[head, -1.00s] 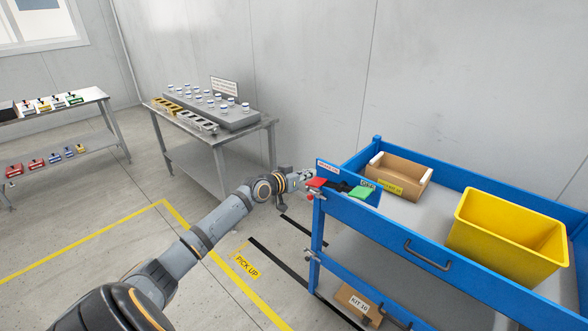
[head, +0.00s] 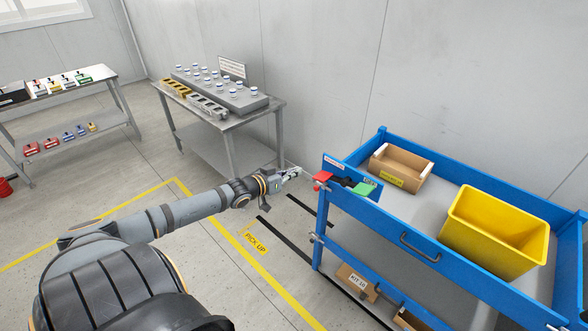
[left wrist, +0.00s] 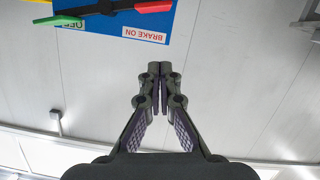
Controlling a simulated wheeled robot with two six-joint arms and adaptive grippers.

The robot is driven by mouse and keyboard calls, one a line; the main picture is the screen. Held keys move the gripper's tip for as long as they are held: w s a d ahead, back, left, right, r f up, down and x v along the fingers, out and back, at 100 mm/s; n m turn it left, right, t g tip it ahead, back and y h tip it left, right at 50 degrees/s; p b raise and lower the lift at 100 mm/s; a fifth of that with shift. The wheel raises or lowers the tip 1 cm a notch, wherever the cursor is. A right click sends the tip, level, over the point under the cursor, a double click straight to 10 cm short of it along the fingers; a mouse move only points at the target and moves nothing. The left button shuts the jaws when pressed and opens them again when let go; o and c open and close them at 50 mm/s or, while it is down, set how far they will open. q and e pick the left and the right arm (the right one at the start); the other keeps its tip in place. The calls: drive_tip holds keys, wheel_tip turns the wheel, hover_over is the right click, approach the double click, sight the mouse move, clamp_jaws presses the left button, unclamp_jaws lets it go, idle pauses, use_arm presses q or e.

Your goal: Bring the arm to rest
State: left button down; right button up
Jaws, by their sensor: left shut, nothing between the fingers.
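My left arm (head: 190,212) reaches from the lower left toward the blue cart. Its gripper (head: 296,171) is shut and empty, just left of the cart's corner and apart from the brake panel. In the left wrist view the two fingers (left wrist: 160,72) are pressed together with nothing between them. The brake lever has a red end (head: 322,177) and a green end (head: 364,189); the left wrist view shows the red end (left wrist: 153,7) beside a "BRAKE ON" label (left wrist: 144,34). My right gripper is not in view.
The blue cart (head: 400,228) holds a yellow bin (head: 494,235) and a cardboard box (head: 400,170). A grey table (head: 235,122) with a rack of vials stands behind. Another table (head: 60,100) is at the far left. The floor between, with yellow lines (head: 230,240), is clear.

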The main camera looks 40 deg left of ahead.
use_arm(q)
drive_tip(key=shift+f, duration=0.1)
idle(0.3)
drive_tip(key=s+a+f+n+g+y, duration=0.15)
drive_tip(key=s+a+f, duration=0.25)
drive_tip(key=f, duration=0.5)
drive_tip(key=s+a+f+g+y, duration=0.2)
drive_tip(key=s+a+f, duration=0.15)
drive_tip(key=f, duration=0.55)
drive_tip(key=s+d+f+g+y, duration=0.1)
drive_tip(key=s+f+g, duration=0.1)
drive_tip(key=s+f, duration=0.6)
drive_tip(key=s+d+f+g, duration=0.15)
drive_tip(key=s+f, duration=0.35)
drive_tip(key=f, duration=0.5)
drive_tip(key=s+d+f+m+g, duration=0.1)
drive_tip(key=s+d+f+g, duration=0.1)
drive_tip(key=s+d+f, duration=0.3)
drive_tip(key=s+d+f+g+h, duration=0.1)
drive_tip(key=s+d+f, duration=0.5)
drive_tip(key=s, duration=0.6)
drive_tip(key=s+d+f+m+g+h, duration=0.1)
drive_tip(key=s+d+f+g, duration=0.2)
drive_tip(key=s+d, duration=0.6)
wheel_tip(320, 180, down, 2)
drive_tip(key=shift+d+f+m+g, duration=0.25)
drive_tip(key=shift+d+m+g, duration=0.05)
drive_tip(key=shift+m+g, duration=0.1)
